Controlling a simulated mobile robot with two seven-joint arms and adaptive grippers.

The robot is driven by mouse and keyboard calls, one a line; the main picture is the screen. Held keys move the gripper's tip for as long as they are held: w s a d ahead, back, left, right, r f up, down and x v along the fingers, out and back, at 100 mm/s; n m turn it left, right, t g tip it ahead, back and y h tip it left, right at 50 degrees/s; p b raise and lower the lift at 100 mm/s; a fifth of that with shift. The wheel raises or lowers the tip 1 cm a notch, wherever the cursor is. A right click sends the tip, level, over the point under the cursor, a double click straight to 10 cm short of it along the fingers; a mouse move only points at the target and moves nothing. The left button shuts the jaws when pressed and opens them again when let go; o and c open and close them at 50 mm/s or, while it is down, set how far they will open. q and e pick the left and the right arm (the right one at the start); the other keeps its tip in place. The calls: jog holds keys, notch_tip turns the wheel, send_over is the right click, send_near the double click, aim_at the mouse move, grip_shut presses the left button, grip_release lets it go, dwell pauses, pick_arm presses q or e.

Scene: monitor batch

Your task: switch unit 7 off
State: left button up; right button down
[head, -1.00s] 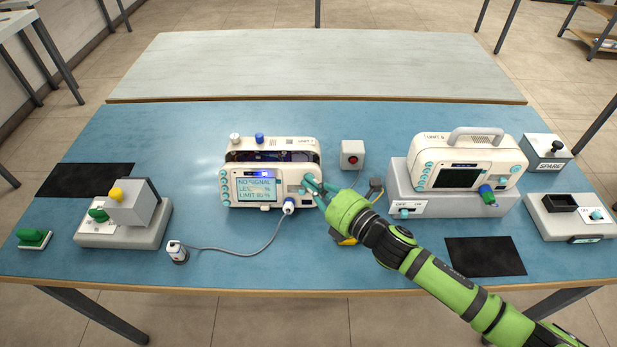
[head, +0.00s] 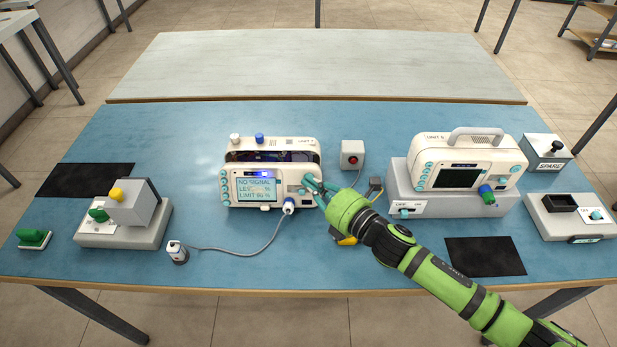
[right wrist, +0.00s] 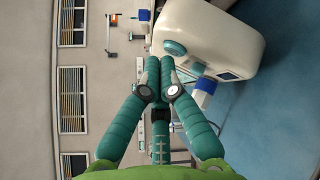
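Unit 7 (head: 270,172) is a white monitor with teal buttons, left of centre on the blue bench. Its screen (head: 256,189) is lit and reads "NO SIGNAL", with a level line and a limit line below. A small blue light glows above the screen. My right gripper (head: 309,187) is at the right side of unit 7's front panel, its fingers covering part of it. In the right wrist view its fingertips (right wrist: 162,64) are together, close to the white casing (right wrist: 215,48) with a round teal knob. Contact cannot be told. My left gripper is out of view.
Unit 6 or similar (head: 465,160), with a dark screen, stands on a grey base (head: 455,205) at right. A red-button box (head: 352,154) is behind my gripper. A cable (head: 245,252) runs from unit 7's front to a small white-topped part (head: 177,252).

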jog(key=shift+w+f, duration=0.15)
jog(key=shift+w, duration=0.1)
dwell(0.3)
jog(key=shift+s+r+p, duration=0.4)
jog(key=shift+s+p, duration=0.05)
jog(key=shift+s, duration=0.3)
jog(key=s+p, duration=0.1)
jog(key=s+r+p, duration=0.1)
jog(key=s, duration=0.1)
jog(key=s+r+p, duration=0.1)
jog(key=shift+s, duration=0.25)
dwell(0.8)
